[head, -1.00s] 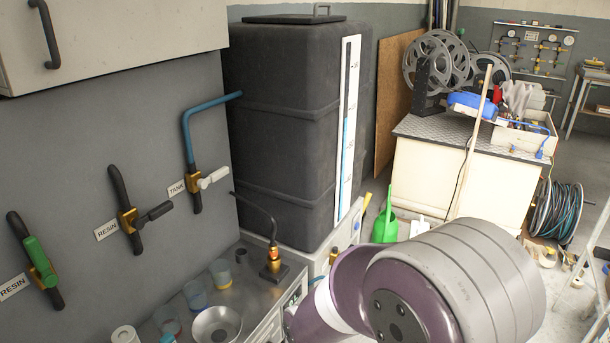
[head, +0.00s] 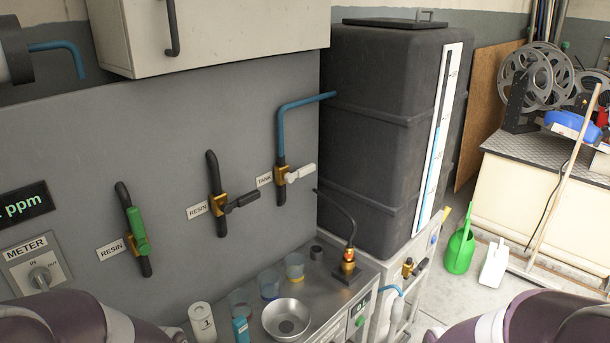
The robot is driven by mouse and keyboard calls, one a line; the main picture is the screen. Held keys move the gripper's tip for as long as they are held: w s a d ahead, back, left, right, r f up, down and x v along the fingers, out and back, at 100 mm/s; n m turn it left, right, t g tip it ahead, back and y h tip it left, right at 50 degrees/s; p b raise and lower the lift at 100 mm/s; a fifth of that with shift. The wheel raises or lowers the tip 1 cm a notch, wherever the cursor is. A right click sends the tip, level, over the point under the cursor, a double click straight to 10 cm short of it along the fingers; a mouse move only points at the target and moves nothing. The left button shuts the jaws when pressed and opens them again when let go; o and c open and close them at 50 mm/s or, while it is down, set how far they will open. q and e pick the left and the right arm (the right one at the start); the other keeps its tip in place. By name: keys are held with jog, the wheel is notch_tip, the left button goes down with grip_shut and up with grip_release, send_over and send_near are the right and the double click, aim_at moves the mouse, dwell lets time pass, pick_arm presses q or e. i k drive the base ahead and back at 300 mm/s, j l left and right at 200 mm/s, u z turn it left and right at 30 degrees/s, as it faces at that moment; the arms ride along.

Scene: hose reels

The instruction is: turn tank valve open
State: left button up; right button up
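The tank valve is on the grey wall panel, beside the TANK label (head: 264,180). It has a brass body (head: 281,174) on a pipe that is blue above and black below. Its white lever handle (head: 300,173) points right, across the pipe. The blue pipe (head: 297,105) bends right to the large black tank (head: 375,140), which has a white level gauge (head: 438,140). Purple parts of my two arms show at the bottom left and bottom right. Neither gripper is in view, and nothing of mine touches the valve.
Left of it are a RESIN valve with a black handle (head: 242,200) and one with a green handle (head: 138,232). The counter below holds a metal bowl (head: 286,319), several cups and a brass fitting (head: 348,262). A cabinet (head: 230,35) overhangs the panel.

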aim_at(288, 177)
jog(key=i+l+u, duration=0.2)
jog(key=u, duration=0.2)
jog(key=i+l+u, duration=0.1)
jog(key=l+u, duration=0.35)
jog(key=j, duration=0.1)
